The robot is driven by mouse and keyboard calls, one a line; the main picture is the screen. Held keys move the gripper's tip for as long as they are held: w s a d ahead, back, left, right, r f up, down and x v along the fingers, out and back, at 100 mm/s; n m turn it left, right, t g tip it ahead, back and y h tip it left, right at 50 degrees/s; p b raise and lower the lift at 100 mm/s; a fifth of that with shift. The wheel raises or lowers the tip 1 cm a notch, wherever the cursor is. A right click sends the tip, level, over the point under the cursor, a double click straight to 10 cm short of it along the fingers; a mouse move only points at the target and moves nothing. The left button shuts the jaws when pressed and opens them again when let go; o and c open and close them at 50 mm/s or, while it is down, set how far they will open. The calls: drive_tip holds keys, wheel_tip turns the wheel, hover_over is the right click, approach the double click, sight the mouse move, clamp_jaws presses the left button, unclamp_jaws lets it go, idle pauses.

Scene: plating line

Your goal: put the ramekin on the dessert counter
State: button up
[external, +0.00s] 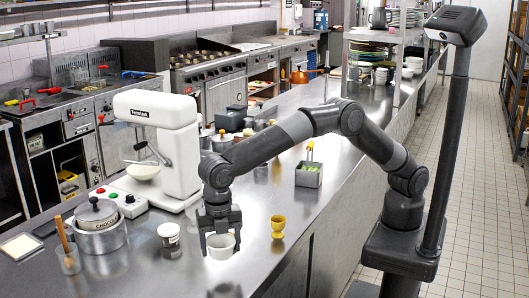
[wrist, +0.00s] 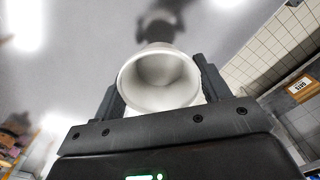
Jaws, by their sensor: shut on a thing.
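The white ramekin (external: 221,246) is between the fingers of my gripper (external: 219,232) at the front of the steel counter (external: 292,216) in the external view. In the wrist view, the ramekin (wrist: 160,78) shows its open mouth, and it looks empty. The two dark fingers of my gripper (wrist: 158,88) are shut on its sides. I cannot tell whether its base touches the counter or hangs just above it. No label tells me which surface is the dessert counter.
A yellow egg cup (external: 278,226) stands just right of my gripper. A metal container (external: 309,175) stands behind. The counter's front edge is close.

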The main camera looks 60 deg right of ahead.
sight(220, 258)
drive_tip(key=shift+s+a+f, duration=0.3)
drive_tip(key=shift+a+f, duration=0.1)
drive_tip(key=shift+a, duration=0.15)
drive_tip(key=shift+s+a+f, duration=0.25)
drive_tip(key=shift+a+f, duration=0.1)
drive_tip(key=shift+a, duration=0.15)
drive_tip(key=shift+f, duration=1.9)
drive_tip(key=shift+f, duration=0.15)
drive_tip(key=o, duration=1)
drive_tip(key=shift+o, duration=0.2)
wheel_tip(220, 258, up, 12)
drive_tip(key=shift+r, duration=0.1)
